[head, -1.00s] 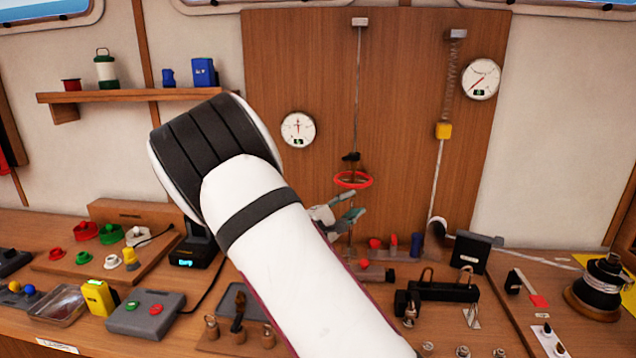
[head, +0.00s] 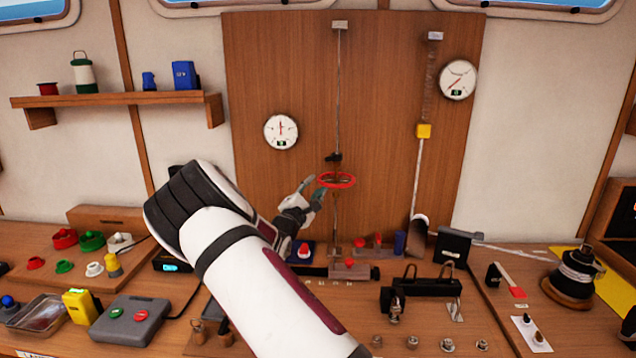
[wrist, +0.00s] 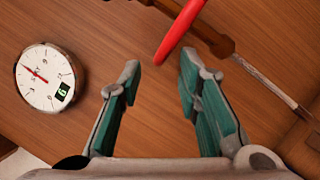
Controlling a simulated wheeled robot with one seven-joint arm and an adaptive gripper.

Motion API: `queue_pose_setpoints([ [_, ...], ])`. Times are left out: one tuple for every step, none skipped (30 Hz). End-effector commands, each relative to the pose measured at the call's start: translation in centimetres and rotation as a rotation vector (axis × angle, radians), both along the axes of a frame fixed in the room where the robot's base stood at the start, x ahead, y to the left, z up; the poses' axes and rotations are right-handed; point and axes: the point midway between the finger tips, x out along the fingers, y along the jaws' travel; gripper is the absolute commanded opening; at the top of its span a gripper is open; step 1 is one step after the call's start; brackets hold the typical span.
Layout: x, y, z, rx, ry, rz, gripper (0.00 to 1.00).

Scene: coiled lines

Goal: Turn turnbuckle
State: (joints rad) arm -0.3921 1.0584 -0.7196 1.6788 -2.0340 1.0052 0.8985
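The turnbuckle's red ring handle (head: 337,180) hangs on a thin vertical line in front of the wooden panel, with a black fitting (head: 333,157) just above it. My gripper (head: 312,190) is at the left side of the red ring, its fingers pointing up and right. In the wrist view my gripper (wrist: 159,72) is open with nothing between its fingers. Part of the red ring (wrist: 180,28) shows just beyond the fingertips, nearer the right finger. The ring's far part is out of that view. I cannot tell whether a finger touches it.
A round gauge (head: 281,132) is on the panel left of the line. Below, the bench holds a black rack (head: 435,290) and several small parts. The panel around the ring is clear.

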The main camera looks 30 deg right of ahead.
Motion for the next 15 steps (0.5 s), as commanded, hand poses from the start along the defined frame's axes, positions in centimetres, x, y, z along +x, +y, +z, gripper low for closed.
queue_pose_setpoints([
  [0.5,-0.7,0.1,0.0,0.0,0.0,0.31],
  [0.8,-1.1,0.2,-0.001,0.001,0.0,0.31],
  [1.1,-1.5,0.3,-0.001,0.0,0.001,0.31],
  [1.3,-1.7,0.4,0.0,0.0,0.001,0.31],
  [1.5,-2.0,0.4,0.0,0.0,0.001,0.31],
  [1.7,-2.2,0.6,0.001,-0.001,0.0,0.31],
  [1.9,-2.4,0.6,0.001,-0.001,0.0,0.31],
  [2.0,-2.6,0.7,0.001,-0.001,0.0,0.31],
  [2.1,-2.8,0.7,0.0,0.0,0.0,0.31],
  [2.1,-2.8,0.7,0.0,0.0,0.0,0.31],
  [2.2,-2.9,0.7,0.0,0.0,0.001,0.31],
  [2.2,-2.9,0.8,0.001,0.001,0.0,0.31],
  [2.3,-3.0,0.8,0.001,0.001,0.0,0.31],
  [2.3,-3.0,0.8,0.001,0.001,0.0,0.31],
  [2.3,-3.0,0.8,0.001,0.001,0.0,0.31],
])
